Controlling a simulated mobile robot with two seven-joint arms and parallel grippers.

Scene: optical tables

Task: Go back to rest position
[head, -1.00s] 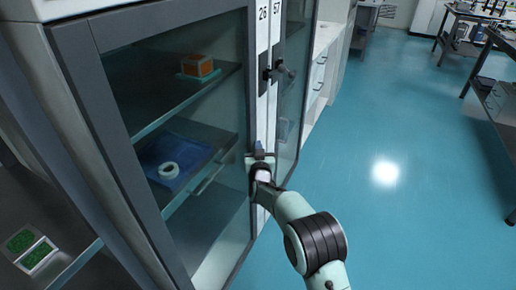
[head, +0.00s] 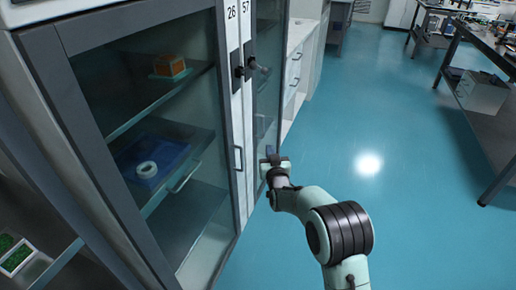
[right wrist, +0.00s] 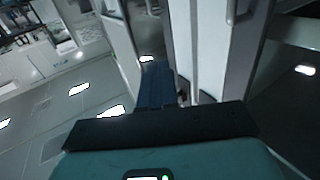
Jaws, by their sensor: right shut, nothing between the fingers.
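My right gripper (head: 268,152) is in the head view, in front of the glass cabinet (head: 32,42) and just right of its vertical door handle (head: 239,158). It is apart from the handle. Its blue fingers (right wrist: 157,85) are together and empty in the right wrist view. My left gripper is not in the head view.
The cabinet's glass doors are shut. Inside are an orange box (head: 171,66), a blue tray (head: 178,158) and a white ring (head: 147,170). A drawer unit (head: 297,65) stands beyond. Dark tables (head: 487,118) stand at right. The blue floor (head: 415,190) between is clear.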

